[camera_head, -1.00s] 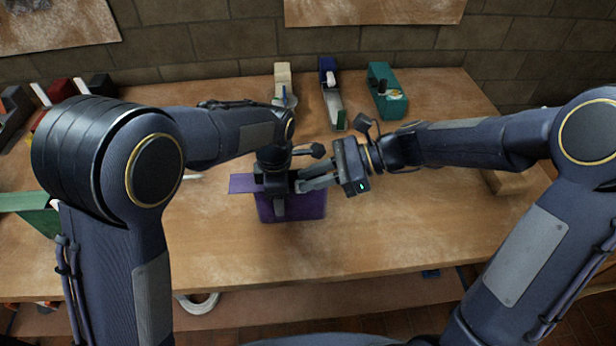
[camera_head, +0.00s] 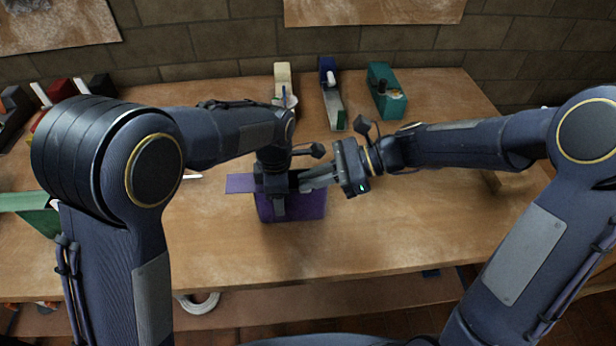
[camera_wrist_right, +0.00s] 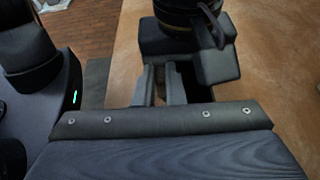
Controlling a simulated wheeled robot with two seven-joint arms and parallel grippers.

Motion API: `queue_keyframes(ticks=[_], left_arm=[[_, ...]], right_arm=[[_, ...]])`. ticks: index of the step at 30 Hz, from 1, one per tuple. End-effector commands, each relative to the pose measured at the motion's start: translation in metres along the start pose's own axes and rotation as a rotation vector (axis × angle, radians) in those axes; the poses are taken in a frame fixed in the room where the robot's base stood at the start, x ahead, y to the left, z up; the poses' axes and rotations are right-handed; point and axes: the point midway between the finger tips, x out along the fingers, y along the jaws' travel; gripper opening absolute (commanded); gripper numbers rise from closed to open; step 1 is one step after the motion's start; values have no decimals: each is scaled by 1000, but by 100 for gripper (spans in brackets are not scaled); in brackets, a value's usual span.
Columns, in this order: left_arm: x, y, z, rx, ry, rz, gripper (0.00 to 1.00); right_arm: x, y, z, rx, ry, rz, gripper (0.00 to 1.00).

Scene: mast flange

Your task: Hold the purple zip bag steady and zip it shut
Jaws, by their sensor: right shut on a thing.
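The purple zip bag (camera_head: 310,207) is on the wooden table near the middle in the head view. A flat purple strip (camera_head: 240,184) shows to the left of its top. My left gripper (camera_head: 279,205) points down in front of the bag's left part; whether its jaws are shut is not clear. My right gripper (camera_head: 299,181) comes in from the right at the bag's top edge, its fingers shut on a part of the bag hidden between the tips. In the right wrist view its fingers (camera_wrist_right: 162,90) are close to my left gripper. The zip itself is hidden.
A green item (camera_head: 35,207) is at the left. The table's front right is clear.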

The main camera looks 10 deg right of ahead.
Motion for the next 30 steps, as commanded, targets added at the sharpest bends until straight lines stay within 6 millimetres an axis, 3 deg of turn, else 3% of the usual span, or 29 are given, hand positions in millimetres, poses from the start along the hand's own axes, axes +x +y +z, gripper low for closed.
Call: queue_keyframes(ticks=[5, 12, 13, 15, 25, 30], left_arm=[[0, 0, 0, 1, 0, 0, 26], [0, 0, -2, 0, 3, -1, 26], [0, 0, -2, 0, 3, -1, 26], [0, 0, -2, 0, 3, -1, 26], [1, 0, -1, 0, 3, -2, 26], [1, 0, -1, 1, 2, -2, 26]], right_arm=[[-25, -1, -10, 0, 0, -6, 0], [-26, -1, -10, 0, 1, -4, 0], [-26, -1, -10, 0, 1, -4, 11], [-26, -1, -10, 0, 1, -4, 20], [-28, -1, -10, 0, 0, -4, 20], [-51, -1, -10, 0, 1, -8, 20]])
